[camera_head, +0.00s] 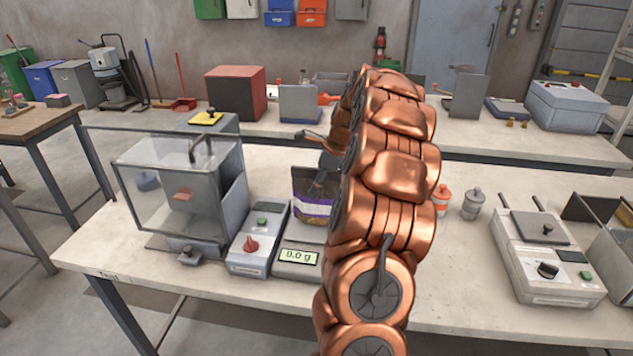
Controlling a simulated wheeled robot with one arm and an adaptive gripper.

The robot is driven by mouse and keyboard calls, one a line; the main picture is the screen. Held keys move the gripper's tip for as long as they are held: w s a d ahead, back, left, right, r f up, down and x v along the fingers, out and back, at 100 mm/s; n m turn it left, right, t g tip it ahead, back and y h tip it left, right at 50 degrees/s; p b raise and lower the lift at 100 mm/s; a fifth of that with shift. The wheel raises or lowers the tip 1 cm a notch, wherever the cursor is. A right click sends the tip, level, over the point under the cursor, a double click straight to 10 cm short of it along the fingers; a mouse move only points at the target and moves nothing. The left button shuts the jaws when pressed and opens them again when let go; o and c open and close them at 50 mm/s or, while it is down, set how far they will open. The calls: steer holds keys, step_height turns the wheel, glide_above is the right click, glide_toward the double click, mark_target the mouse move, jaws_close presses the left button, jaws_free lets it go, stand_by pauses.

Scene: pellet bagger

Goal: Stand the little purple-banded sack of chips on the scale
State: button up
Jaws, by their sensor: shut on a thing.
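The little sack of chips (312,209) is dark with a purple and white band and stands about upright just left of my copper-coloured arm. My gripper (322,172) is at the sack's top and shut on it. My arm hides part of the gripper and the sack's right side. The scale (284,264) is below the sack in the picture, and its display reads 0.0 g. The sack overlaps the back of the scale in this view. I cannot tell whether its bottom touches the scale, and my arm hides the scale's right part.
A grey control box with a red knob (250,247) stands against the scale's left side. Left of it is a clear-fronted machine (180,190). Orange (442,200) and grey (473,204) small bottles stand right of my arm. A sealer-like device (548,268) is farther right. The bench between is bare.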

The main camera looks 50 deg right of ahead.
steer(key=shift+f, duration=0.5)
steer(key=o, duration=1.7)
steer(key=shift+o, duration=0.2)
steer(key=shift+r, duration=0.1)
steer(key=v, duration=1.1)
steer(key=shift+s+d+r, duration=0.1)
steer(key=shift+s+r, duration=0.1)
steer(key=shift+r, duration=0.15)
